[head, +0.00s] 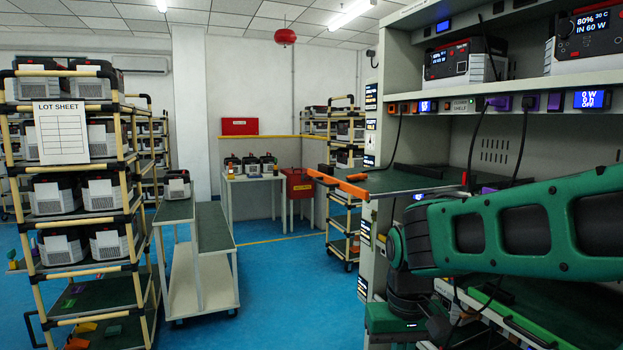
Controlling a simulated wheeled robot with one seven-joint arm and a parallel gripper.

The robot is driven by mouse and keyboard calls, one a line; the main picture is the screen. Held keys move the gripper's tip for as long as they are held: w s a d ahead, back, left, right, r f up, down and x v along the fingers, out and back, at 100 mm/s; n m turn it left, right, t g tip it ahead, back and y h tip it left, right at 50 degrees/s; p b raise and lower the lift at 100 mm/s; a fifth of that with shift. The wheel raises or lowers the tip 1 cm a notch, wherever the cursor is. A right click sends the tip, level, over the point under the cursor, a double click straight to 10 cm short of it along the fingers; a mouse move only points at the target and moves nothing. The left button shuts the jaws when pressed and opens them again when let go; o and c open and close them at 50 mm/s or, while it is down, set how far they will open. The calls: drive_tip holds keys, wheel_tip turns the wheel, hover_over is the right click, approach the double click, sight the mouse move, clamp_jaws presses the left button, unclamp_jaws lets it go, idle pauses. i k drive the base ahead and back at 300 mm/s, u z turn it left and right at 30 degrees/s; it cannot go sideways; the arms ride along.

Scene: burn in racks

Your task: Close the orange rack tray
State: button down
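The orange rack tray (410,181) is a dark green shelf surface with an orange front edge (338,183). It stands out to the left from the grey rack (372,215), past the rack's front post, so it is pulled open. Its surface looks mostly bare. A cable hangs down near its inner part. My green arm crosses the right side of the view below this tray and bends downward near the rack front. I cannot make out my gripper's fingers in this view.
Power units (466,62) sit on the rack's upper shelf. A lower tray with a green edge (497,304) shows at bottom right, partly behind my arm. A stepped trolley (205,265) and a loaded shelf cart (92,222) stand left. Blue floor lies open between trolley and rack.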

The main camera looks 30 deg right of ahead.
sight(400, 180)
drive_tip(key=i, duration=1)
drive_tip(key=u, duration=0.05)
